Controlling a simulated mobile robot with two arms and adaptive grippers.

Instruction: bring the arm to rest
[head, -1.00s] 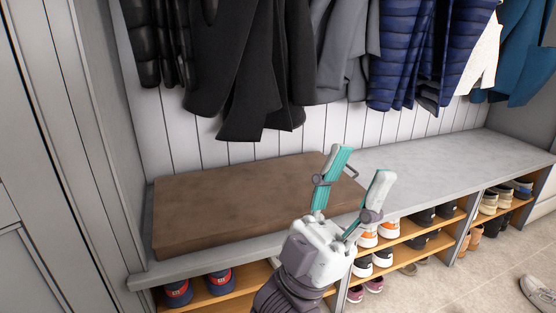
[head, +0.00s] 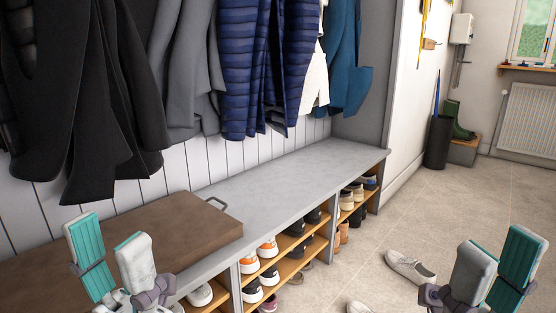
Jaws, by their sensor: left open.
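My right gripper (head: 492,275) is at the lower right, over the floor by the bench. Its two fingers stand apart with no object seen between them; its base is cut off by the frame's bottom edge.
The grey bench (head: 290,180) has a bare top right of the cushion and shoes on the shelves below. Coats (head: 265,60) hang above. A loose pale shoe (head: 410,266) lies on the floor. Green boots (head: 455,120) and a dark bin (head: 438,142) stand farther back.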

